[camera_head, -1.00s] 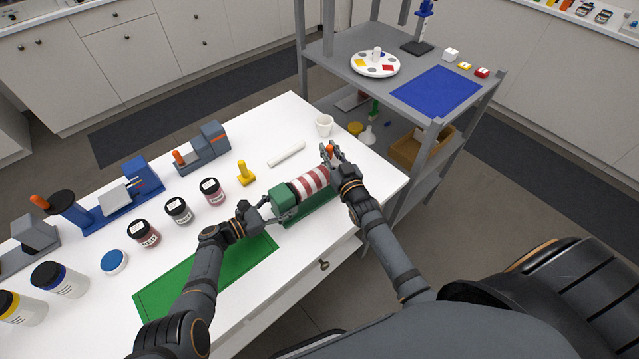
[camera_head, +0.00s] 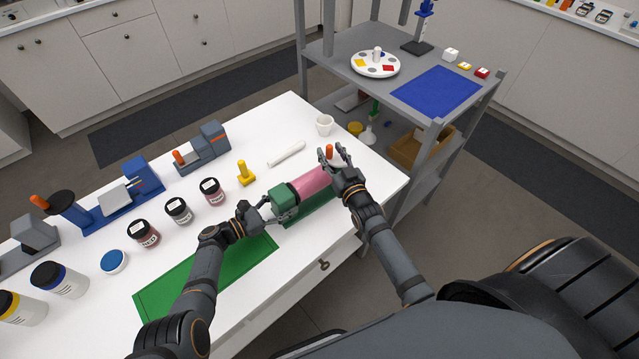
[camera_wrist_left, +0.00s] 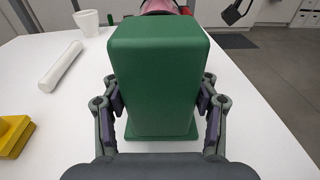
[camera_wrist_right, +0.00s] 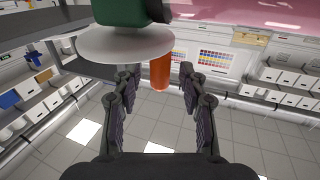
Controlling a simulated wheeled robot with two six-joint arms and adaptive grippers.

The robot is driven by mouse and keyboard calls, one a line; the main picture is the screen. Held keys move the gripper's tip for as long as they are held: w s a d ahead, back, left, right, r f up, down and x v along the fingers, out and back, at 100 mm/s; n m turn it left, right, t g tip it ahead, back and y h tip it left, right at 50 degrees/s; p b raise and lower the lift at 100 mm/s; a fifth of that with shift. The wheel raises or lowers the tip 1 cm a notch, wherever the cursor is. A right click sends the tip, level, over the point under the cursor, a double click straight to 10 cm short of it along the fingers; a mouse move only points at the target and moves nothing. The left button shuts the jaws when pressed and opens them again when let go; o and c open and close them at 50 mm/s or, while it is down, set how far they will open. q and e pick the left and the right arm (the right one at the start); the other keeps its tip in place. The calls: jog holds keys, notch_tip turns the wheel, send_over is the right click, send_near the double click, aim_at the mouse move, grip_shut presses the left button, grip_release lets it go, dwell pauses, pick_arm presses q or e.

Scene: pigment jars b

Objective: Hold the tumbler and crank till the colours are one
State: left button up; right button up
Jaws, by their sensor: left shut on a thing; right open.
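The tumbler has a green housing (camera_head: 284,198) and a drum (camera_head: 312,183) that is now an even pink. It stands on the table's near right part. My left gripper (camera_head: 262,210) is shut on the green housing; in the left wrist view its fingers press both sides of the housing (camera_wrist_left: 158,80). The crank's orange handle (camera_head: 329,151) is at the drum's far right end. My right gripper (camera_head: 336,158) is open beside the handle. In the right wrist view the handle (camera_wrist_right: 160,73) hangs between the open fingers (camera_wrist_right: 158,85), apart from both, below a pale disc (camera_wrist_right: 125,44).
A white cup (camera_head: 324,125), a white roller (camera_head: 287,154) and a yellow piece (camera_head: 246,173) lie beyond the tumbler. Several jars stand to the left, such as one with pink contents (camera_head: 212,191). A green mat (camera_head: 205,277) lies at the front edge. A grey shelf (camera_head: 350,62) stands beyond the right end.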

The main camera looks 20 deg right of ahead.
jog(key=s, duration=1)
jog(key=shift+s, duration=0.25)
jog(key=shift+d, duration=0.1)
pick_arm(q)
jog(key=o, duration=1.6)
jog(key=shift+c, duration=0.2)
jog(key=v, duration=1.2)
